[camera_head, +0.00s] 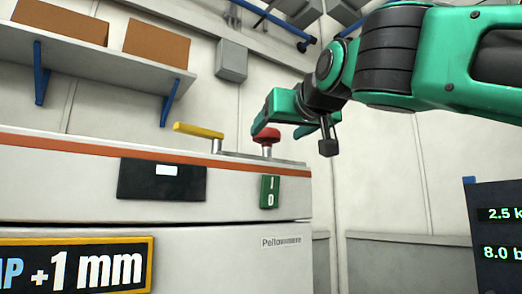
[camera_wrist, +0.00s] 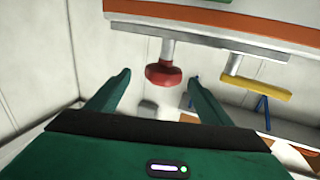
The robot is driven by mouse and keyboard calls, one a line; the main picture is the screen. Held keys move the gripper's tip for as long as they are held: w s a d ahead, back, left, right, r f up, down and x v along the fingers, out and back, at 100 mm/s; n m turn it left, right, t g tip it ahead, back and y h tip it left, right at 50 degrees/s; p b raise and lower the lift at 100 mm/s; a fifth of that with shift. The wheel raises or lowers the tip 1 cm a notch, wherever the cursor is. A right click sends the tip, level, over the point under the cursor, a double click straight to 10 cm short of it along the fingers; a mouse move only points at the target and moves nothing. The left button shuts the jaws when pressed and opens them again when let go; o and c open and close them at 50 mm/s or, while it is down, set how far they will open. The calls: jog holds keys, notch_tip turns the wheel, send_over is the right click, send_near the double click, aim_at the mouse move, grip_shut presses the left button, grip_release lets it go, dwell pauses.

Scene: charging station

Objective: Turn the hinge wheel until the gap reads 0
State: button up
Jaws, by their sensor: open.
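A red round knob (camera_head: 266,135), which may be the hinge wheel, stands on a short grey stem on top of the white machine (camera_head: 225,245). A yellow lever (camera_head: 198,130) is to its left. The gap sign (camera_head: 88,268) on the machine's front reads +1 mm, its left part cut off. My gripper (camera_head: 290,122) is at the knob's upper right. In the wrist view, the red knob (camera_wrist: 163,72) shows between the two spread fingers of my gripper (camera_wrist: 159,76), and the yellow lever (camera_wrist: 257,87) is outside the right finger. I cannot tell whether a finger touches the knob.
A dark panel (camera_head: 161,179) and a green switch plate (camera_head: 270,191) are on the machine's front. A shelf (camera_head: 95,65) with brown boxes is on the wall at upper left. A dark readout (camera_head: 500,240) stands at right. The space between machine and readout looks clear.

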aim_at(263, 141)
jog(key=x, duration=1)
jog(key=shift+a+f, duration=0.1)
jog(key=shift+a, duration=0.3)
jog(key=c, duration=1.1)
